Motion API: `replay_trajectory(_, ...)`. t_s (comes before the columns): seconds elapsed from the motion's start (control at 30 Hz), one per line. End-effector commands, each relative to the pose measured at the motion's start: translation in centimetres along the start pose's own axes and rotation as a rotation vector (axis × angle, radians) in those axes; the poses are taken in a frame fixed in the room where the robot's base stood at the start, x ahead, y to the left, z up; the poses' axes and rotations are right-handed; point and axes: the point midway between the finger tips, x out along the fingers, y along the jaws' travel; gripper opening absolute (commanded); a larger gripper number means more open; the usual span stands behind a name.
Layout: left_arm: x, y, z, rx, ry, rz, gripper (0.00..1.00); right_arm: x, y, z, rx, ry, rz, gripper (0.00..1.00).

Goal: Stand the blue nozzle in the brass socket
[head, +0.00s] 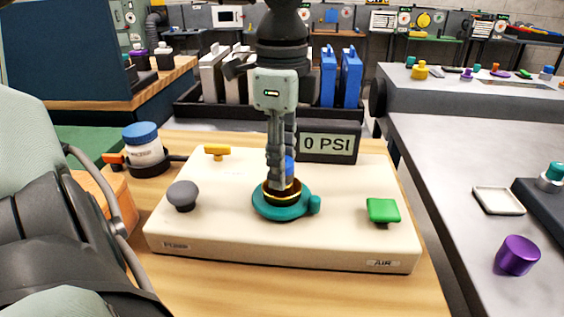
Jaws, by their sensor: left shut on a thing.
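My left gripper (281,178) comes down from the top middle of the head view and is shut on the blue nozzle (290,166). Only a small blue patch of the nozzle shows beside the fingers; the rest is hidden. The brass socket (283,197) shows as a dark opening with a gold rim, set in a teal ring on the cream panel. The fingertips are right at the socket's mouth. I cannot tell how deep the nozzle's lower end sits in it. My right gripper is not in view.
A blue-lidded jar (143,146) stands left. A rack with blue cases (350,76) is behind.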

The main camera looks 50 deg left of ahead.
Motion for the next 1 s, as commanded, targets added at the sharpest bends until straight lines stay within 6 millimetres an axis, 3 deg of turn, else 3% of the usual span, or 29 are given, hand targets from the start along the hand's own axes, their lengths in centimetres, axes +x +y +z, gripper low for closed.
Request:
replay_trajectory(0.07, 0.1, 0.0, 0.0, 0.000, 0.000, -0.001, 0.01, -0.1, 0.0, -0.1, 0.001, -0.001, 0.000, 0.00)
replay_trajectory(0.1, 0.0, 0.0, 0.0, 0.000, 0.000, 0.000, 0.35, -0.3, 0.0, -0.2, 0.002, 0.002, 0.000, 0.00)
replay_trajectory(0.23, 0.0, 0.0, 0.0, 0.000, 0.000, 0.000, 0.51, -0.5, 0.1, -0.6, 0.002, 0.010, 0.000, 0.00)
replay_trajectory(0.63, -0.2, 0.0, 0.0, 0.000, 0.000, 0.000, 0.52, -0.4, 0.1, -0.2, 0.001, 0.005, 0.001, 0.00)
replay_trajectory(0.8, -1.0, 0.0, 0.0, 0.000, 0.000, 0.000, 0.52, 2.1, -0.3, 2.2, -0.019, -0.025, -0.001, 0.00)
replay_trajectory(1.0, -5.8, -0.2, 0.0, -0.004, -0.001, -0.008, 0.52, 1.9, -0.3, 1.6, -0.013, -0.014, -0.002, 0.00)
